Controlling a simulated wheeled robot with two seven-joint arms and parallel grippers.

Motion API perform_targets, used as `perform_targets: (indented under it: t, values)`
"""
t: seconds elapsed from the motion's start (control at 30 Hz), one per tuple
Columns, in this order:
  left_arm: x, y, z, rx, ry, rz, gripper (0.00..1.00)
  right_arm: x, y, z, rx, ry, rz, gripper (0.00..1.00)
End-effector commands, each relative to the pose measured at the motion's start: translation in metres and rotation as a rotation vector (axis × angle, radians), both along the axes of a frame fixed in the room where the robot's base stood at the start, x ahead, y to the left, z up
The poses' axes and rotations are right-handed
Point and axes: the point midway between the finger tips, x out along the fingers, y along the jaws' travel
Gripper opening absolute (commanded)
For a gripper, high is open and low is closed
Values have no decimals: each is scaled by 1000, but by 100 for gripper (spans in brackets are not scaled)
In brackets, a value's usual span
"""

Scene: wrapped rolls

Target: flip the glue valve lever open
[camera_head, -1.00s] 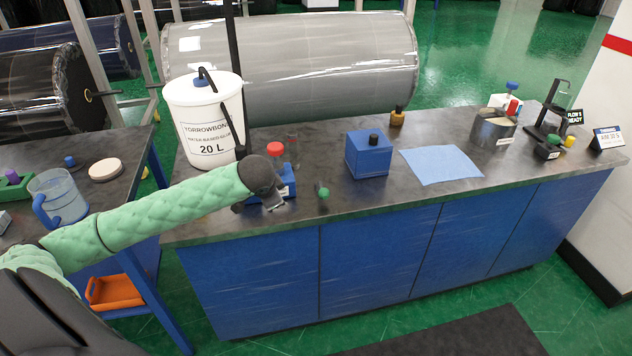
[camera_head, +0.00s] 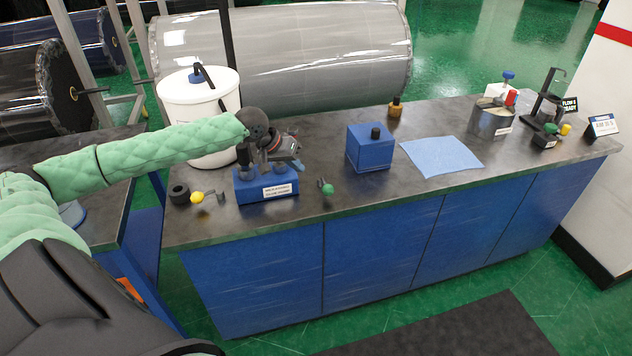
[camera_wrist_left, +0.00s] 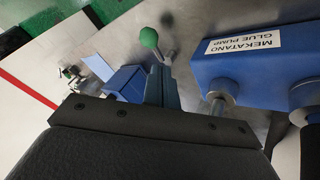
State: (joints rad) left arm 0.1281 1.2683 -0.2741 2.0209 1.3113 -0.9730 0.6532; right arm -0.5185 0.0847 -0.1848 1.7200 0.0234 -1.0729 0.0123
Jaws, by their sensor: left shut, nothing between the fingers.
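A small lever with a green ball knob (camera_head: 328,189) stands at the bench's front edge, right of the blue glue pump (camera_head: 248,192). A second small lever with a yellow knob (camera_head: 197,197) is on the pump's left. Which one is the glue valve lever is not marked. My left gripper (camera_head: 292,158) is shut and empty, above and behind the pump's right end, apart from both knobs. In the left wrist view its fingers (camera_wrist_left: 161,86) are together, with the green knob (camera_wrist_left: 149,38) beyond their tips and the labelled pump (camera_wrist_left: 255,65) beside them. My right gripper is not in view.
A white bucket (camera_head: 195,95) stands behind my left forearm. A blue box (camera_head: 370,150) and a light blue cloth (camera_head: 440,157) lie further right. A black ring (camera_head: 179,193) sits left of the yellow knob. The bench top between pump and blue box is mostly clear.

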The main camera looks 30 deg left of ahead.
Motion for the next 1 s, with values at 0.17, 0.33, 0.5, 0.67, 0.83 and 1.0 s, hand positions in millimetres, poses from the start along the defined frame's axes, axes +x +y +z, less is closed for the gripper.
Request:
perform_targets:
  t: [0.17,0.33,0.5,0.67,0.83,1.0]
  values:
    - [0,0,0,-10,8,20,0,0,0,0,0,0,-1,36]
    - [0,0,0,-9,8,19,0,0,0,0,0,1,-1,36]
    - [1,-1,-2,-9,8,19,0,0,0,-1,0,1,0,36]
    - [6,-4,-9,-11,8,19,0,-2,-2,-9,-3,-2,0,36]
    - [16,-11,-24,-11,7,19,0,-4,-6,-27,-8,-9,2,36]
    - [26,-19,-43,-10,7,18,0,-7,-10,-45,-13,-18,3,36]
